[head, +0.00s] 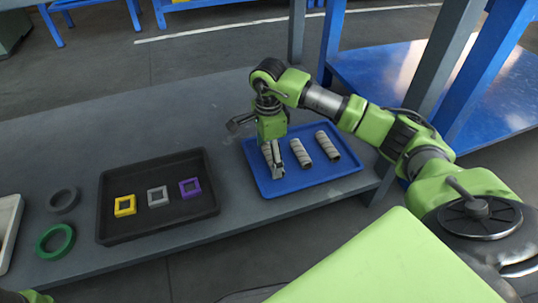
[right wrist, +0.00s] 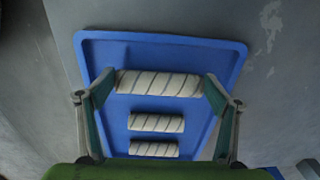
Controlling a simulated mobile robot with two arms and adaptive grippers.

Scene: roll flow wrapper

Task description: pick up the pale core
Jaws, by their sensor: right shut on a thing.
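My right gripper (head: 273,160) is over the left part of the blue tray (head: 262,184). In the right wrist view its two fingers (right wrist: 160,88) are shut on the ends of a pale core (right wrist: 158,84) with dark slanting stripes. In the head view this core (head: 267,153) is partly hidden by the gripper. It looks larger than the other cores in the wrist view; I cannot tell for sure whether it is clear of the tray. Two similar cores, a middle one (head: 302,153) and a right one (head: 328,145), lie in the tray. My left gripper is not in view.
A black tray (head: 160,228) to the left holds a yellow (head: 125,206), a grey (head: 158,197) and a purple square frame (head: 190,188). A green ring (head: 55,242) and a dark ring (head: 63,200) lie left of it. The grey table (head: 190,120) behind the trays is clear.

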